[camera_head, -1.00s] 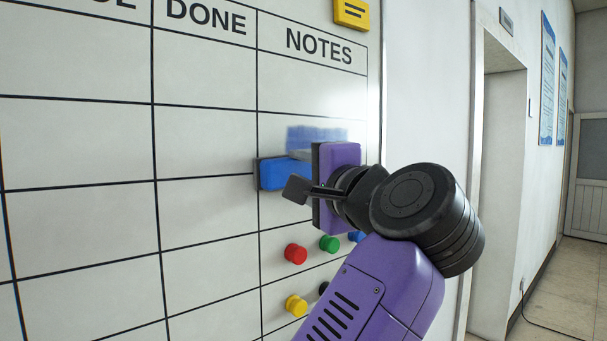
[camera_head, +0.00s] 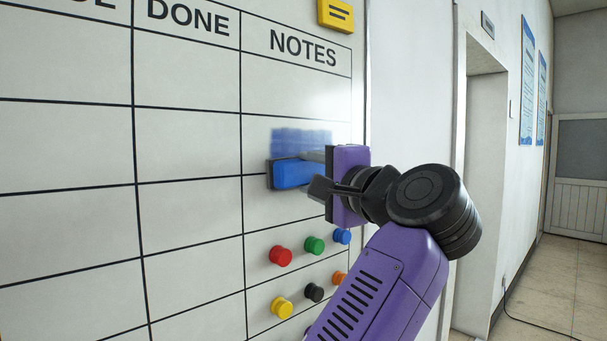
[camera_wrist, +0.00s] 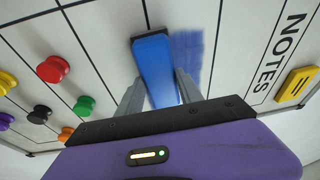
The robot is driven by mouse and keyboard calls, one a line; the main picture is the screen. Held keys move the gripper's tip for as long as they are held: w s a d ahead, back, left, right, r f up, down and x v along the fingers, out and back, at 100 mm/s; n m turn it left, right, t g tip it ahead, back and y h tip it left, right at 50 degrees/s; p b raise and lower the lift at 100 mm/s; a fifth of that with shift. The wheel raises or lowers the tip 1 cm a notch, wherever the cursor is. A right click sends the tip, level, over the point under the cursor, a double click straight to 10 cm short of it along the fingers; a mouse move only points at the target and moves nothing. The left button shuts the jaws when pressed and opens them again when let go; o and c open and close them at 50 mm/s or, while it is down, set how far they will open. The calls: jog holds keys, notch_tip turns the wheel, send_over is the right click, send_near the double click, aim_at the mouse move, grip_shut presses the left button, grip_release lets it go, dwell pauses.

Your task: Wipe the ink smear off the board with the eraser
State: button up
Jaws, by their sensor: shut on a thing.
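The blue eraser (camera_head: 298,174) with a dark pad is at the board in the NOTES column, just under the blue ink smear (camera_head: 300,142). My gripper (camera_head: 322,172) is shut on the eraser, with its fingers on both sides of it. In the wrist view the eraser (camera_wrist: 156,68) sticks out between the grey fingers (camera_wrist: 158,92), and the smear (camera_wrist: 188,52) shows to its right. The whiteboard (camera_head: 190,245) carries black grid lines. Whether the pad touches the board I cannot tell; part of the eraser is hidden by my gripper.
Below the eraser, several round magnets stick out from the board, among them red (camera_head: 280,256), green (camera_head: 314,245) and yellow (camera_head: 282,307) ones. A yellow note block (camera_head: 336,14) is at the upper right. A doorway (camera_head: 485,190) opens to the right of the board.

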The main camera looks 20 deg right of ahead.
aim_at(275, 160)
jog(key=shift+w+d+r+p, duration=1.15)
jog(key=shift+w+d+p, duration=0.6)
jog(key=shift+d, duration=3.5)
jog(key=shift+s+a+f, duration=0.1)
jog(key=shift+s+a, duration=0.75)
jog(key=shift+a, duration=1.85)
jog(key=shift+s+a+r, duration=0.1)
jog(key=shift+s+a, duration=0.75)
jog(key=shift+a, duration=1.8)
jog(key=shift+s+a+f, duration=0.1)
jog(key=shift+s+a, duration=0.75)
jog(key=shift+a, duration=1.85)
jog(key=shift+s+d+r+p, duration=0.1)
jog(key=shift+r+p, duration=0.75)
jog(key=shift+r, duration=0.25)
jog(key=shift+w+d+p, duration=0.15)
jog(key=shift+w+d, duration=0.2)
jog(key=shift+d, duration=0.75)
jog(key=shift+w+d+p, duration=0.15)
jog(key=shift+w+d, duration=0.25)
jog(key=shift+d, duration=0.75)
jog(key=shift+w+d+p, duration=0.15)
jog(key=shift+w+d, duration=0.2)
jog(key=shift+d, duration=0.75)
